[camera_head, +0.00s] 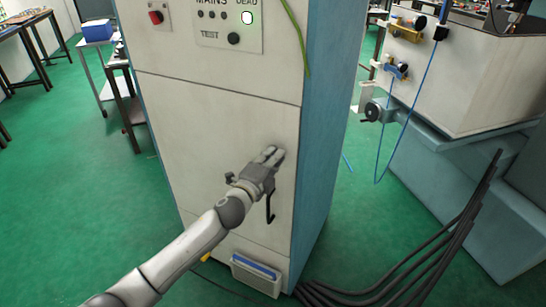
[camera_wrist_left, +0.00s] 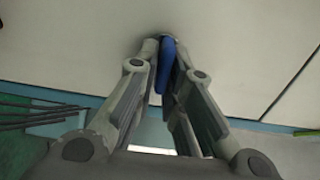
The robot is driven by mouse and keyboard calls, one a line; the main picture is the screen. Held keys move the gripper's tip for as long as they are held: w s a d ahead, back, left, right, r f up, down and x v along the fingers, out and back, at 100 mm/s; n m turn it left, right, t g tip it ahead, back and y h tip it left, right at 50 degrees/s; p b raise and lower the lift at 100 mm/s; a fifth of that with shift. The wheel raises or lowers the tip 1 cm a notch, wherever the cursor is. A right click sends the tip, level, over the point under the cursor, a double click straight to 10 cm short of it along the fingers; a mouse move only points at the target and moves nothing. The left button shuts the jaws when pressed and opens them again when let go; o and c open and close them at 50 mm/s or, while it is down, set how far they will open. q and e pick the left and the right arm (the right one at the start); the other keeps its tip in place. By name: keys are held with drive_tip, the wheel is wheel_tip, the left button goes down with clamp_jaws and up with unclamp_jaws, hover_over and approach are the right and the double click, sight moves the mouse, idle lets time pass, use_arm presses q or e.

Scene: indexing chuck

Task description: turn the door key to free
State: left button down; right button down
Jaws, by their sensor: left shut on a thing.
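The door key (camera_wrist_left: 166,62) is blue and shows in the left wrist view between the fingers, close to the pale cabinet door. My left gripper (camera_head: 271,155) is at the right part of the cabinet door (camera_head: 220,130) in the head view. Its fingers (camera_wrist_left: 168,48) are shut on the key, one on each side, with the tips close to the door face. In the head view the key and its lock are hidden by the gripper. How far the key is turned cannot be told. My right gripper is in neither view.
A dark bent bar (camera_head: 270,207) shows just below the gripper. A panel (camera_head: 228,27) with a lit green lamp is above the door. Black cables (camera_head: 440,245) run along the floor at right.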

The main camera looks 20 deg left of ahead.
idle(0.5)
use_arm(q)
drive_tip(key=c, duration=1.6)
unclamp_jaws()
drive_tip(key=s+a, duration=0.2)
drive_tip(key=s, duration=0.9)
drive_tip(key=shift+s, duration=0.4)
drive_tip(key=shift+a, duration=0.1)
